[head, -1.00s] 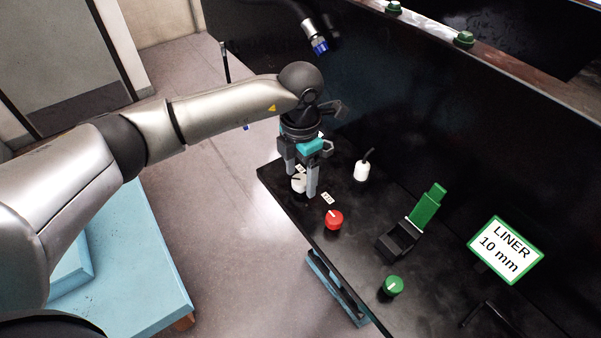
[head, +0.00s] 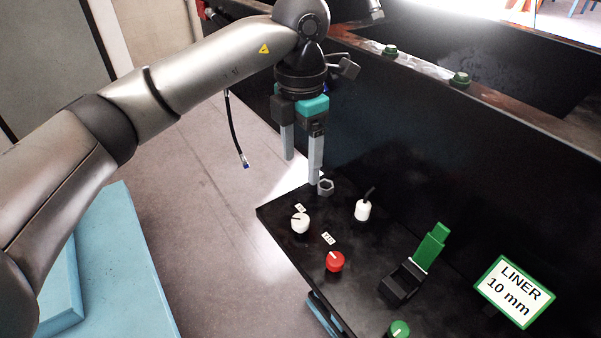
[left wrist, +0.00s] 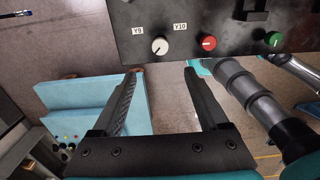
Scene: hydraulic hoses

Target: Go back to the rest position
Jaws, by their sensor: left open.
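My left gripper (head: 302,170) hangs with its fingers pointing down above the back left corner of the black panel (head: 285,222). It is open with nothing between the fingers, as the left wrist view (left wrist: 162,73) also shows. The white knob (head: 300,224) and the red knob (head: 335,262) are on the panel, below and clear of the fingers. In the left wrist view, the white knob (left wrist: 160,46) and red knob (left wrist: 208,43) lie beyond the fingertips. My right gripper's fingers are not visible.
A hose (head: 235,130) with a blue end hangs behind my left arm. The panel also carries a grey hex fitting (head: 325,187), a white capped part (head: 363,210), a green lever (head: 431,246), a green knob (head: 399,329) and a LINER sign (head: 514,291). A blue platform (head: 120,270) stands at left.

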